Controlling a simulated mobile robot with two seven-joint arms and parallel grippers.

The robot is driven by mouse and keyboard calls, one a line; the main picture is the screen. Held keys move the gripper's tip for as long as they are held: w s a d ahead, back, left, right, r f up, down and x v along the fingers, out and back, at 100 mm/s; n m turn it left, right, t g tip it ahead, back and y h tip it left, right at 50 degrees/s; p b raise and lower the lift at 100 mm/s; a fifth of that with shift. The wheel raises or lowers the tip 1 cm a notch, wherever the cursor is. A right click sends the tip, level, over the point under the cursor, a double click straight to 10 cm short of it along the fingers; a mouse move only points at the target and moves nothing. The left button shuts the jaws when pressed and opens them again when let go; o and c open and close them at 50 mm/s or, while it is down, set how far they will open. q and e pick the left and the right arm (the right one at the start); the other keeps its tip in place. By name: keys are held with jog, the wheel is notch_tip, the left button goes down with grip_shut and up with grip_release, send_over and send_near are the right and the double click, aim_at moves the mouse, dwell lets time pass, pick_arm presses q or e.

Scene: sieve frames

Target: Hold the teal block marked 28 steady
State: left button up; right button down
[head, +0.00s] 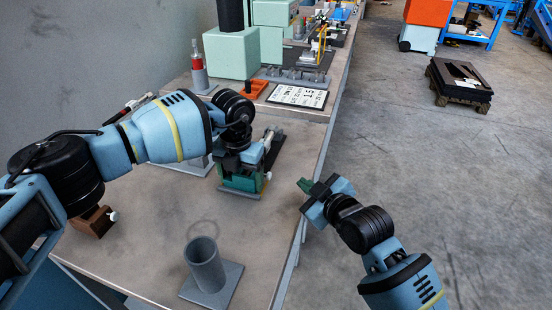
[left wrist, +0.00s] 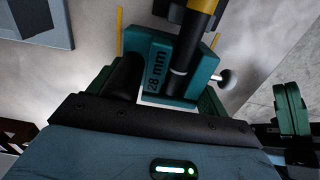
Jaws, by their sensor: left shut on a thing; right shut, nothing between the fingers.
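The teal block marked 28 mm (left wrist: 157,72) shows in the left wrist view between the fingers of my left gripper, with a pale round knob (left wrist: 228,78) on its right side. A dark rod with a yellow band (left wrist: 201,12) reaches across the block's upper part and hides some of it. In the head view my left gripper (head: 240,182) is shut on the block low over the bench, and the gripper hides most of the block. My right gripper (head: 306,186) is shut and empty, to the right of the left one, by the bench's right edge.
A grey tube on a square plate (head: 207,268) stands at the bench's front. A brown block with a pale knob (head: 95,222) lies at the left. A white display board (head: 298,96) and mint-green blocks (head: 232,52) are further back. The bench between the tube and my left gripper is clear.

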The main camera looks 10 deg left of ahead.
pick_arm(q)
jog(key=o, duration=1.7)
notch_tip(320, 180, up, 12)
